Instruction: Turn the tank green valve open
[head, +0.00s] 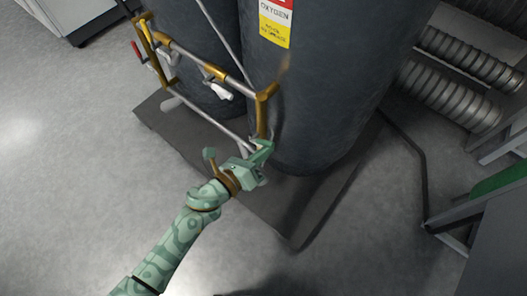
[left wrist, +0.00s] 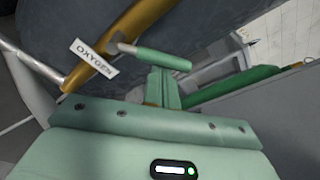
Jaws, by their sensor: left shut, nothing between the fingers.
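The green valve handle (left wrist: 162,58) shows in the left wrist view as a green sleeve on a metal stem, beside the gold pipe (left wrist: 118,45) with a white OXYGEN tag (left wrist: 94,59). My left gripper (left wrist: 163,74) is shut, its fingers pointing up at the handle from below; whether they touch it I cannot tell. In the head view my left gripper (head: 256,160) is at the lower right end of the pipe frame (head: 268,112), against the dark tank (head: 310,95). There the green handle and the green fingers are hard to tell apart. My right gripper is not in view.
Another dark tank (head: 200,50) stands to the left. The pipe frame carries a red-handled valve (head: 137,52) and a white-handled valve (head: 220,92). Ribbed hoses (head: 450,90) and a green-edged bench (head: 497,180) are at right. The floor in front is clear.

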